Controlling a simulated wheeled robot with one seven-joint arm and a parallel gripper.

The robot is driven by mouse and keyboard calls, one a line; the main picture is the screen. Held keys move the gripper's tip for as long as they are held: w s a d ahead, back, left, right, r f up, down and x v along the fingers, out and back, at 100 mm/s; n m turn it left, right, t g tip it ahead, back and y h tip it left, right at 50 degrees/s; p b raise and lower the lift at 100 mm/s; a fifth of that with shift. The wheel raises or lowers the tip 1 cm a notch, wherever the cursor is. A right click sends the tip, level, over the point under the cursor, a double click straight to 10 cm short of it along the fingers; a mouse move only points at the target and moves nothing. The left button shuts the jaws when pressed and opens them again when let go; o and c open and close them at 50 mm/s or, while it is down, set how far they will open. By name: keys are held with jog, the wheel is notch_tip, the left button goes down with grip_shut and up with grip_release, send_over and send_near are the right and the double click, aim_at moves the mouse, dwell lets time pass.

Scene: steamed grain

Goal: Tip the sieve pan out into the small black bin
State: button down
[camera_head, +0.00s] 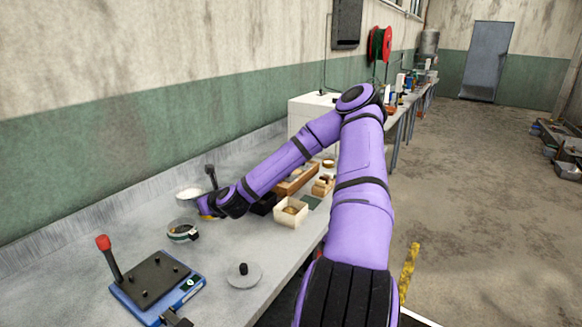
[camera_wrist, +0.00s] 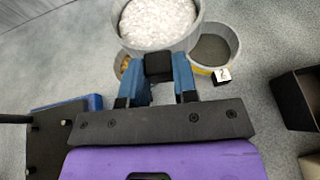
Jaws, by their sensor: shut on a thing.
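The sieve pan (camera_head: 188,196) is a round, light-grey pan full of white grain. It also shows at the top of the wrist view (camera_wrist: 196,32), upright, with its far rim cut off by the frame. My gripper (camera_wrist: 158,68) is shut on the black block at the pan's near side, one blue finger on each side. In the head view my gripper (camera_head: 206,208) is at the pan's right edge, partly hidden by my wrist. The small black bin (camera_head: 263,204) stands right of my gripper, partly behind my arm. An open dark box at the right of the wrist view (camera_wrist: 291,102) appears to be this bin.
A round dish with a grey inside and a number tag (camera_wrist: 236,62) stands beside the pan. A blue scale with a black plate (camera_head: 155,282) and a grey lid with a black knob (camera_head: 243,276) are nearer. A cream box (camera_head: 291,214) stands right of the bin.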

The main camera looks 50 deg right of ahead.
jog(key=s+d+r, duration=0.2)
jog(key=s+d, duration=0.4)
jog(key=d, duration=0.3)
jog(key=s+d+r, duration=0.2)
jog(key=s+d, duration=0.3)
jog(key=d, duration=0.4)
jog(key=s+d+r, duration=0.3)
jog(key=s+d, duration=0.3)
jog(key=d, duration=0.3)
jog(key=w+a+n+g+h, duration=0.3)
jog(key=w+g+h, duration=0.1)
jog(key=g, duration=0.3)
jog(key=shift+w+a+f+n+g+h, duration=0.15)
jog(key=shift+w+f+n+g+h, duration=0.15)
jog(key=shift+w+f+h, duration=0.15)
jog(key=shift+w+a, duration=0.2)
jog(key=shift+w, duration=0.05)
jog(key=shift+w+a+r+n+g+h, duration=0.1)
jog(key=shift+w+a+n+g+h, duration=0.4)
jog(key=shift+w+g+h, duration=0.15)
